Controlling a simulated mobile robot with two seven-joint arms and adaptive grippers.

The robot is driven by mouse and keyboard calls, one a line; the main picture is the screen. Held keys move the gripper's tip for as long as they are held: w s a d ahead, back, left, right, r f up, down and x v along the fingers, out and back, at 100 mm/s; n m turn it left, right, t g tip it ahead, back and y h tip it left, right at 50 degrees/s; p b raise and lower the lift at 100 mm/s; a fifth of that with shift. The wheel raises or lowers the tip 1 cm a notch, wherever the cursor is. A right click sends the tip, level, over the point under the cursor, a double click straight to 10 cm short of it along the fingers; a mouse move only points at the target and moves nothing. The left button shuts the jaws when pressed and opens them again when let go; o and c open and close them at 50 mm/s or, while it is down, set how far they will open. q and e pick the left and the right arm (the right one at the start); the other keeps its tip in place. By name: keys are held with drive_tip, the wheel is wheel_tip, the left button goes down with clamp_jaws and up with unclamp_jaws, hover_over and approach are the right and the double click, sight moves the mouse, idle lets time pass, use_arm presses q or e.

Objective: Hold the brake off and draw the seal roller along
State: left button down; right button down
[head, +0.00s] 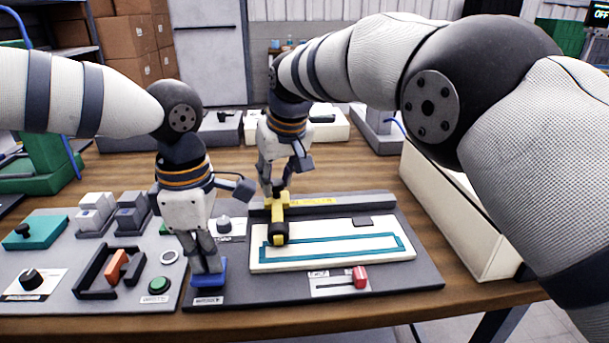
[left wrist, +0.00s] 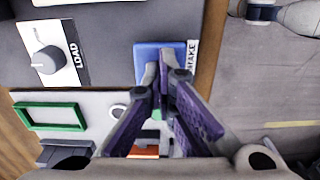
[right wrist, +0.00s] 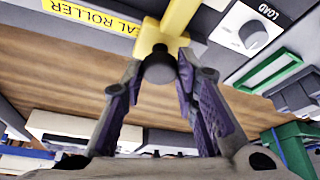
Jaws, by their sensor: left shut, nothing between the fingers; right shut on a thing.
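The blue brake pad (head: 209,284) is at the front left corner of the dark board. My left gripper (head: 208,270) is shut and empty, its fingertips down on the pad. In the left wrist view the closed tips (left wrist: 164,60) lie over the blue pad (left wrist: 145,70). The yellow seal roller (head: 278,212) stands at the left part of the white panel (head: 345,260), over the left end of its teal rectangular outline (head: 335,257). My right gripper (head: 278,188) is shut on the roller's dark knob (right wrist: 160,66), at the rear of the roller.
A red-handled slider (head: 360,277) sits at the front of the board. A load knob (head: 224,224) is left of the panel. The grey control panel (head: 70,280) lies at left. A long cream box (head: 470,220) stands at right.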

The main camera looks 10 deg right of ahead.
use_arm(q)
drive_tip(key=shift+d, duration=0.1)
use_arm(e)
drive_tip(key=shift+a, duration=0.65)
drive_tip(key=c, duration=1.5)
unclamp_jaws()
use_arm(q)
drive_tip(key=shift+f, duration=0.1)
use_arm(e)
drive_tip(key=shift+o, duration=1.1)
drive_tip(key=shift+a, duration=0.1)
